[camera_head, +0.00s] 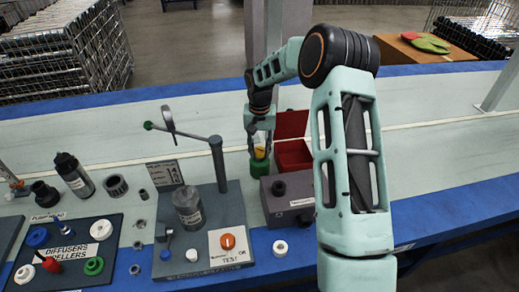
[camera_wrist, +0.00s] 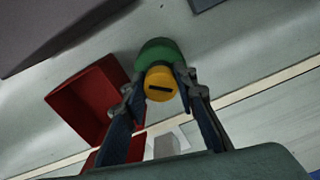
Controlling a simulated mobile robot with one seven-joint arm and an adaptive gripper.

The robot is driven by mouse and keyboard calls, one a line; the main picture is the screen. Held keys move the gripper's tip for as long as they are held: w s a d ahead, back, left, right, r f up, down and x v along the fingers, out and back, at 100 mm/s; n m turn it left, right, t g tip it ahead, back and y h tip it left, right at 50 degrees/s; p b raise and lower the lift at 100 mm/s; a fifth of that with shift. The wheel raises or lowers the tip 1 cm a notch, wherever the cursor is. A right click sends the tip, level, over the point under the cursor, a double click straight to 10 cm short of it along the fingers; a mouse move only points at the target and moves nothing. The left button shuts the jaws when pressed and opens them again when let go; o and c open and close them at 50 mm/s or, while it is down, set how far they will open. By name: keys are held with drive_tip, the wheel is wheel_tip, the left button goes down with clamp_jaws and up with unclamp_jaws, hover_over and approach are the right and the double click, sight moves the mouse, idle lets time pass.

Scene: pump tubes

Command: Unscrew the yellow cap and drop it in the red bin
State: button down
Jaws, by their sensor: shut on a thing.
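The yellow cap (camera_wrist: 160,83) has a dark slot across its face and sits at the end of a green part (camera_wrist: 158,50) in the wrist view. My gripper (camera_wrist: 162,78) has one finger on each side of the cap and is shut on it. In the head view my gripper (camera_head: 260,146) points down, with the yellow cap (camera_head: 260,153) between its fingers and the green part (camera_head: 259,168) below. Whether the cap's thread is engaged is hidden. The red bin (camera_head: 291,126) stands just right of my gripper; in the wrist view the red bin (camera_wrist: 82,92) lies left of the cap.
A dark grey box (camera_head: 289,204) stands in front of the bin. A grey test stand (camera_head: 215,200) with a post and lever is at left of my gripper. Bottles, rings and a diffuser board (camera_head: 72,262) fill the left. The bench (camera_head: 420,150) is clear at right.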

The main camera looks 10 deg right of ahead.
drive_tip(key=shift+n, duration=0.3)
drive_tip(key=n+p, duration=0.1)
drive_tip(key=n, duration=0.2)
drive_tip(key=c, duration=1.8)
unclamp_jaws()
drive_tip(key=m+b, duration=0.1)
drive_tip(key=m, duration=1.2)
drive_tip(key=shift+w+a, duration=0.1)
drive_tip(key=m, duration=0.5)
drive_tip(key=shift+p, duration=0.3)
